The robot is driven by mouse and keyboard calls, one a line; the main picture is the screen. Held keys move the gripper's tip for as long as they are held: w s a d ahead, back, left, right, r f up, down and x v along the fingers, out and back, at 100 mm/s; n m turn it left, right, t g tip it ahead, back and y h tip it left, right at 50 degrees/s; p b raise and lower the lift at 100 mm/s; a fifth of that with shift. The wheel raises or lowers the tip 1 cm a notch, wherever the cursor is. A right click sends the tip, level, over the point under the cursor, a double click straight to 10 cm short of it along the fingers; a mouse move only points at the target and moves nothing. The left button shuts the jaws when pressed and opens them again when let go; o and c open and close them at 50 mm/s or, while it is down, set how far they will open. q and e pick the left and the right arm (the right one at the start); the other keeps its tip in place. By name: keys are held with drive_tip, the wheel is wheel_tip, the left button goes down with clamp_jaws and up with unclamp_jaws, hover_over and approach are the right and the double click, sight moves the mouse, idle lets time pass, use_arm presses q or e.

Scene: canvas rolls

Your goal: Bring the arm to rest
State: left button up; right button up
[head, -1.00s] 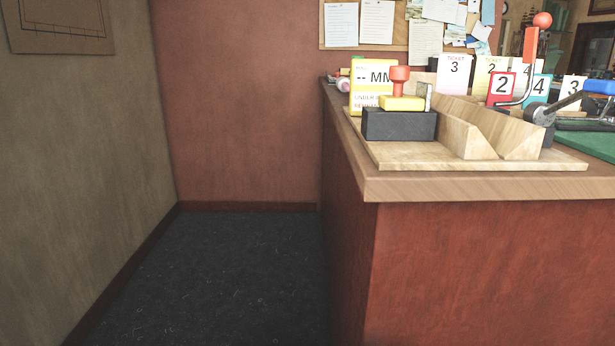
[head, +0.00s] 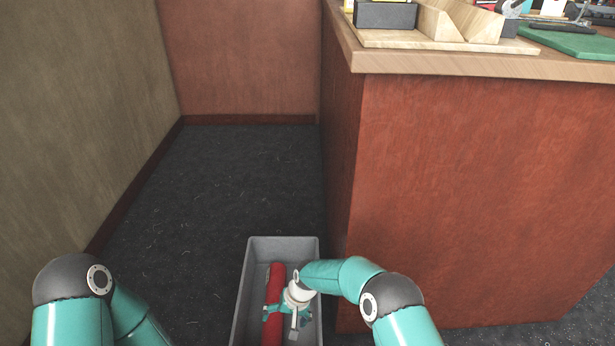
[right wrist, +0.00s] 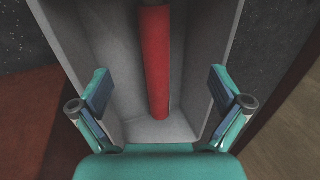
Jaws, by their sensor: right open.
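My right gripper (head: 286,311) is open above a grey bin on the floor. In the right wrist view its two fingers (right wrist: 160,92) stand wide apart with nothing between them at the tips. A red canvas roll (head: 276,277) lies lengthwise in the grey bin (head: 243,290). In the right wrist view the roll (right wrist: 157,62) lies beyond the fingers, along the bin (right wrist: 210,60). My left arm shows at the lower left of the head view, but its gripper is out of sight.
A red-sided counter (head: 450,190) with a wooden top stands right of the bin. A wooden holder (head: 435,40) and a green mat (head: 570,40) lie on it. A beige wall (head: 80,110) is on the left. The dark floor (head: 220,185) behind the bin is clear.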

drive_tip(key=s+d+f+m+g+b, duration=0.15)
drive_tip(key=s+d, duration=0.25)
drive_tip(key=d, duration=0.4)
drive_tip(key=s+d+f+m+t+b, duration=0.15)
drive_tip(key=s+d, duration=0.25)
drive_tip(key=d, duration=0.4)
drive_tip(key=s+d+r, duration=0.1)
drive_tip(key=s+d, duration=0.1)
drive_tip(key=s, duration=1.8)
wheel_tip(320, 180, up, 38)
drive_tip(key=w+n+p, duration=0.1)
drive_tip(key=w+p, duration=0.1)
drive_tip(key=p, duration=3.6)
drive_tip(key=shift+d+t, duration=0.3)
drive_tip(key=shift+d, duration=0.05)
